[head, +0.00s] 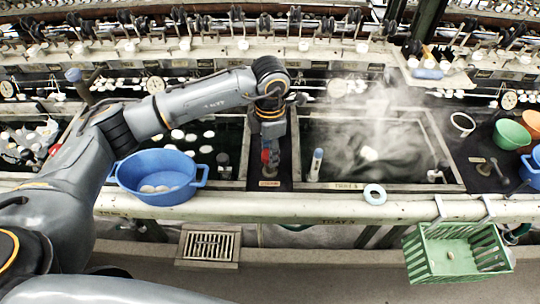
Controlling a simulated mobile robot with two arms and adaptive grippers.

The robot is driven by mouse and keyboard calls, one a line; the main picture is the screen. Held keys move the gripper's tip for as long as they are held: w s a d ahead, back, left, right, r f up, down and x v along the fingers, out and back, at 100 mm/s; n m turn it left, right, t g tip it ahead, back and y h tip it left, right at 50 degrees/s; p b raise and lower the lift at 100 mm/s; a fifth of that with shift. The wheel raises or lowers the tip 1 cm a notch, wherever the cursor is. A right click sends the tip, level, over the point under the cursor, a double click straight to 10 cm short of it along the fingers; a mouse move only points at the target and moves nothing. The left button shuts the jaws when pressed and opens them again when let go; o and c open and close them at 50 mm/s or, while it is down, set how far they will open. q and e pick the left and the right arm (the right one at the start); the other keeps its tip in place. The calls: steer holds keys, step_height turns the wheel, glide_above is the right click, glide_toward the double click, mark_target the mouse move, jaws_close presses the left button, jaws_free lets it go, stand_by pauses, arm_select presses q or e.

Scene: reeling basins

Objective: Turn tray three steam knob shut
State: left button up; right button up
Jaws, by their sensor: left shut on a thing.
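My left arm reaches in from the left, and its gripper (270,165) points down onto the dark panel between two basins. It is shut on a small red knob (265,156), which is mostly hidden by the fingers. Steam rises from the basin (375,150) to the right of the knob, which holds dark water and a pale floating piece. The front rail (330,210) carries lettering below this basin that seems to read TRAY 3. My right gripper is not in view.
A green crate (415,262) hangs at the front right. Green and orange bowls stand far right.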

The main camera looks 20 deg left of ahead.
arm_select(q)
steer(key=shift+m+b, duration=0.45)
steer(key=shift+m, duration=0.15)
steer(key=o, duration=1.2)
steer(key=shift+c, duration=0.2)
steer(key=shift+r, duration=0.1)
step_height(320, 180, up, 12)
